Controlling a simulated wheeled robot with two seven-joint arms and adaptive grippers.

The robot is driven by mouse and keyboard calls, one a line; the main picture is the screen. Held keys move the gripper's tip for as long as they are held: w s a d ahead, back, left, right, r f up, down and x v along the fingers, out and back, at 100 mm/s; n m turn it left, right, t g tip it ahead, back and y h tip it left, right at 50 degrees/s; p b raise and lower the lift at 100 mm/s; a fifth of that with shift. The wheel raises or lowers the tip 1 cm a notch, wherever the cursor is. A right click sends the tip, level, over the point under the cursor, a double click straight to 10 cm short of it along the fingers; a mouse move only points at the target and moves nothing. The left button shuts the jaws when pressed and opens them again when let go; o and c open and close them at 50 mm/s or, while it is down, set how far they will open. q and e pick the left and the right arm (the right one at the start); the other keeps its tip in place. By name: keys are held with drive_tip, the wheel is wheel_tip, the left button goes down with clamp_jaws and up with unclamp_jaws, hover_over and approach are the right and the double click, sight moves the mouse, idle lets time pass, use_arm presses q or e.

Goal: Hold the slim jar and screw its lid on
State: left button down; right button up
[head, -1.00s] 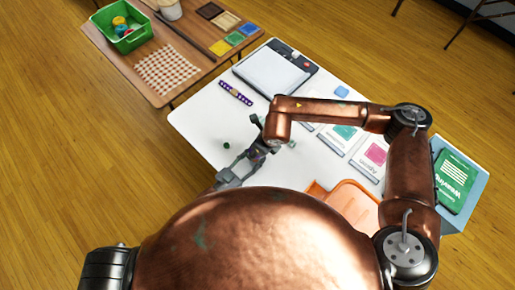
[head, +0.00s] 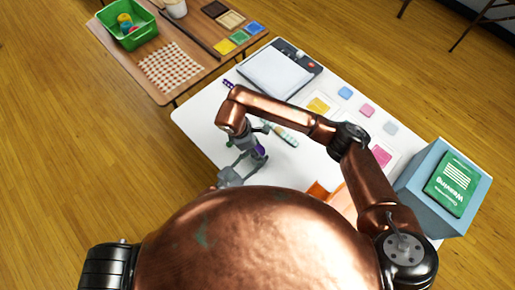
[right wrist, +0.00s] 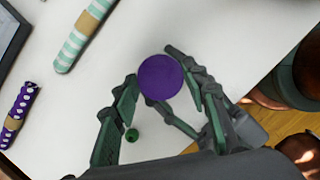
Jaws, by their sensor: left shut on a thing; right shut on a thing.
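A purple round lid (right wrist: 160,79) faces the camera in the right wrist view, between the fingers of my right gripper (right wrist: 160,100). The right gripper is shut on it. In the head view the purple lid (head: 260,151) shows as a small patch. My left gripper (head: 249,160) is below the right gripper (head: 246,136), shut on the slim jar. The jar is almost wholly hidden under the lid and behind the fingers, so I cannot tell how far the lid is seated.
The white table carries a mint-striped roll (right wrist: 84,37), a purple dotted roll (right wrist: 18,113) and a small green object (right wrist: 132,135). A paper trimmer (head: 276,70) lies at the back. A blue box with a green book (head: 456,184) stands right. A brown table (head: 170,60) is beyond.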

drive_tip(key=m+g, duration=0.1)
drive_tip(key=m, duration=0.3)
drive_tip(key=shift+w, duration=0.1)
drive_tip(key=o, duration=0.7)
drive_tip(key=shift+o, duration=0.2)
drive_tip(key=shift+r, duration=2.25)
drive_tip(key=shift+c, duration=0.4)
